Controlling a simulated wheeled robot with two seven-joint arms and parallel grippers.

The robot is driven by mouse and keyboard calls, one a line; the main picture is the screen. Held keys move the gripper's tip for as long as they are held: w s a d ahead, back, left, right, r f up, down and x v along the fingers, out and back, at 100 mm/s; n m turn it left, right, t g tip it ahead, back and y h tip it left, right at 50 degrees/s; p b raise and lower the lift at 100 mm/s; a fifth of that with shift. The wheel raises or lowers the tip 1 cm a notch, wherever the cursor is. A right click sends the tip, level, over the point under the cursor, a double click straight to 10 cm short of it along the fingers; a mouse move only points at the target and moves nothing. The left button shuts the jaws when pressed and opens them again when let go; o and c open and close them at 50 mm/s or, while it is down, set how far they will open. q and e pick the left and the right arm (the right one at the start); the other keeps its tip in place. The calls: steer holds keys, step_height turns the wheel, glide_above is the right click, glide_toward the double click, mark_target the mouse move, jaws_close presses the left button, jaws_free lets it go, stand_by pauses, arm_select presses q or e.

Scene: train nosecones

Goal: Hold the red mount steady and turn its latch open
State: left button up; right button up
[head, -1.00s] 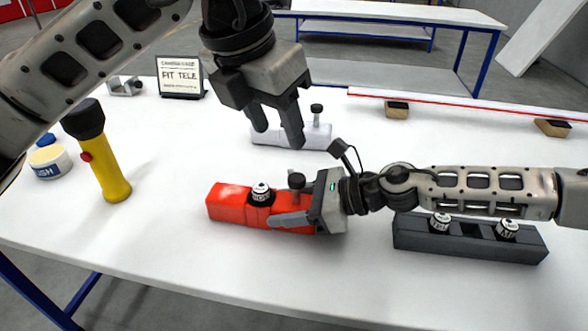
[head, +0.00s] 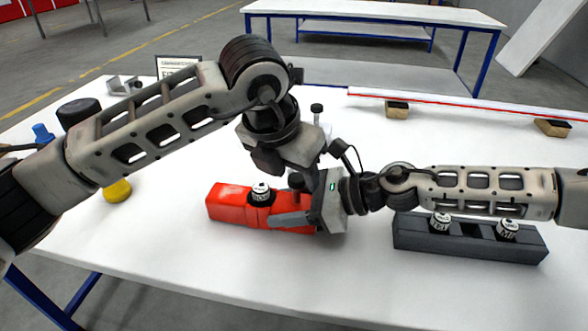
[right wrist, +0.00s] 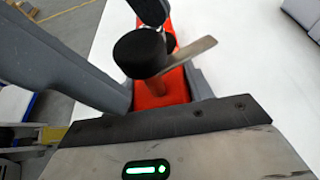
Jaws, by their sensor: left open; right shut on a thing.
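The red mount (head: 228,203) lies on the white table with a black-and-white labelled cap (head: 261,194) on top. A dark round knob (head: 296,181) stands at its right end and shows large in the right wrist view (right wrist: 142,52). A flat lever (right wrist: 190,56) sticks out beside the knob there. My right gripper (head: 290,212) is shut on the right end of the red mount, one finger along each side. My left gripper (head: 308,176) is open, pointing down just above the knob; its fingertips are partly hidden, and I cannot tell whether they touch it.
A dark grey mount (head: 470,241) with two labelled caps stands at the right, under my right arm. A white mount (head: 326,132) is partly hidden behind my left gripper. My left arm covers most of the yellow flashlight (head: 117,190). The front of the table is clear.

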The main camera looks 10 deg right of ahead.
arm_select(q)
steer(key=shift+f, duration=0.1)
steer(key=c, duration=1)
steer(key=shift+w+a+m+g+h, duration=0.1)
steer(key=shift+m+g+h, duration=0.25)
steer(key=shift+m, duration=0.8)
steer(key=shift+w+m+g+h, duration=0.1)
steer(key=shift+m+g+h, duration=0.2)
steer(key=shift+m, duration=0.85)
steer(key=o, duration=1)
steer(key=v, duration=1.2)
arm_select(e)
steer(key=o, duration=1.2)
steer(key=shift+c, duration=0.2)
